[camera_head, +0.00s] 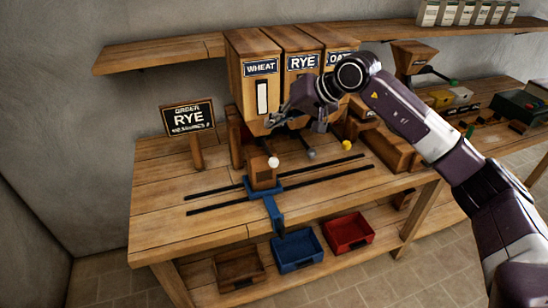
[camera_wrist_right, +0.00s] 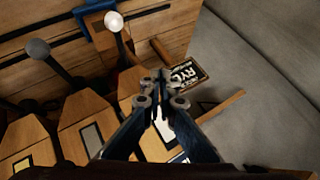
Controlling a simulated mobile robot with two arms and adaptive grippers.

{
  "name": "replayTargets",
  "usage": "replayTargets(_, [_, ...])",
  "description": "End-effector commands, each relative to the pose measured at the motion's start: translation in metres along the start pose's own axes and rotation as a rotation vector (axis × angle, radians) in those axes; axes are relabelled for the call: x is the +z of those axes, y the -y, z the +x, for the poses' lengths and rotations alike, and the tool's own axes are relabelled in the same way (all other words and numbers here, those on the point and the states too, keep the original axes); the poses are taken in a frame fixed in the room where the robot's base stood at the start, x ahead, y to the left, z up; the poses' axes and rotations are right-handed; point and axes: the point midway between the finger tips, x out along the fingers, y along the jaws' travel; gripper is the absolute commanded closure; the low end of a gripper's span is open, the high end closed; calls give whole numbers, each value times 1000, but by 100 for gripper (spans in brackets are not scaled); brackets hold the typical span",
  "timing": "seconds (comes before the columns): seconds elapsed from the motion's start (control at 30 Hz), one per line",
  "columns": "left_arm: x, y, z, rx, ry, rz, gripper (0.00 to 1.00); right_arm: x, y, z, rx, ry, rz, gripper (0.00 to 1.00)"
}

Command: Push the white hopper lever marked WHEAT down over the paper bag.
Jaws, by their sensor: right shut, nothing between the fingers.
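The wooden WHEAT hopper (camera_head: 250,78) stands at the left of three labelled hoppers. Its lever's white knob (camera_head: 273,161) shows below it, just above a brown bag (camera_head: 262,178) on a blue carriage (camera_head: 268,200). The white knob also shows in the right wrist view (camera_wrist_right: 113,21), at the end of a rod, up and left of the fingers. My right gripper (camera_head: 272,120) is shut and empty in front of the WHEAT hopper's lower part, above the knob and apart from it in the picture. It shows in the wrist view (camera_wrist_right: 161,88). My left gripper is out of view.
The RYE hopper (camera_head: 300,66) has a grey knob (camera_head: 311,154); a yellow knob (camera_head: 346,145) is farther right. An order sign (camera_head: 188,117) reading RYE stands left. Black rails (camera_head: 215,190) cross the bench. Blue (camera_head: 297,250) and red (camera_head: 348,233) trays sit below.

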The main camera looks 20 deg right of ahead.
Motion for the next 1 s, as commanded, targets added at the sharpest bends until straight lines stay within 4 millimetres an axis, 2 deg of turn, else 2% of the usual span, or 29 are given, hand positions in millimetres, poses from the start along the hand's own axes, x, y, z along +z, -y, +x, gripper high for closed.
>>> replayTargets(0.1, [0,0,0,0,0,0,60,-4,-7,-4,29,-3,-26,100])
replayTargets(0.57, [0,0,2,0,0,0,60,-2,-9,-2,29,-2,-27,100])
replayTargets(0.77, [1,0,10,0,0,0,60,6,-17,9,28,-2,-27,100])
replayTargets(1.0, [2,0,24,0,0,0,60,23,-35,32,28,-1,-27,100])
